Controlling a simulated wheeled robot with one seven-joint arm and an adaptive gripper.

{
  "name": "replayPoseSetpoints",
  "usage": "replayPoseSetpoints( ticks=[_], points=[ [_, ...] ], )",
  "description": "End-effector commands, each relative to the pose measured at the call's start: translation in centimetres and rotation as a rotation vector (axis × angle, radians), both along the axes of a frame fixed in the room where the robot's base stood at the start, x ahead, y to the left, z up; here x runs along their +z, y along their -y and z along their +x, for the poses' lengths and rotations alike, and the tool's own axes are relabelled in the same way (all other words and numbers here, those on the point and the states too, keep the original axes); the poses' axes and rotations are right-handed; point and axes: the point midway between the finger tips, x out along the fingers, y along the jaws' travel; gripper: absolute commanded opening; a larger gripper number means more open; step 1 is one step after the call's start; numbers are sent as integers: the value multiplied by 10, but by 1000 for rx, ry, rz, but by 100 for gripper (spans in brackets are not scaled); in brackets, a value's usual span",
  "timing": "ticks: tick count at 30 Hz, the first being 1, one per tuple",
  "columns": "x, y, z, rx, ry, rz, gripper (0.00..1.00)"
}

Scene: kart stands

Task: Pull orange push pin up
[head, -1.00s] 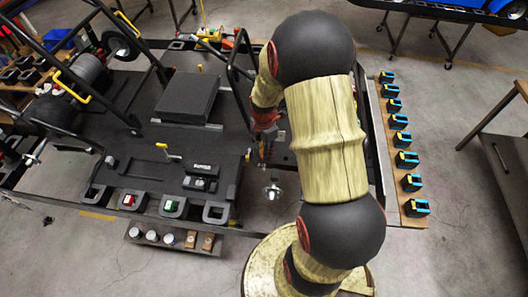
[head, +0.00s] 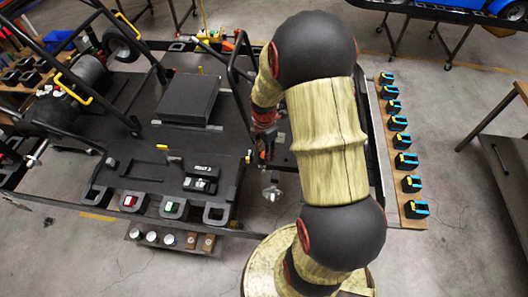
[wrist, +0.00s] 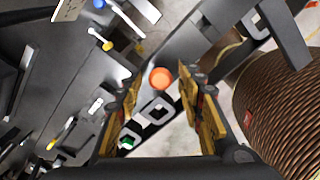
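The orange push pin (wrist: 160,78) shows in the wrist view as a round orange head, seen between the two fingers of my gripper (wrist: 160,88). The fingers are apart, one on each side of the pin in the picture. I cannot tell how far below the fingertips the pin sits, and no contact shows. In the head view my gripper (head: 265,150) hangs at the right side of the kart frame. I cannot make out the pin there.
The black kart stand (head: 140,130) fills the left, with dark frame tubes close to my gripper. A large ribbed brown cylinder (wrist: 275,105) is at the right of the wrist view. A board with several blue-and-black blocks (head: 397,122) lies right of my arm.

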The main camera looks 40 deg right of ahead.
Motion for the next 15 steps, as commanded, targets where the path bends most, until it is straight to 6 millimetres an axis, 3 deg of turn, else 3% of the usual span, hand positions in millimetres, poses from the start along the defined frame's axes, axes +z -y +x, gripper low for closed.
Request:
replayPoseSetpoints(
  ticks=[11,15],
  points=[
    [1,0,0,0,0,0,44],
    [12,0,1,0,1,-1,44]
  ],
)
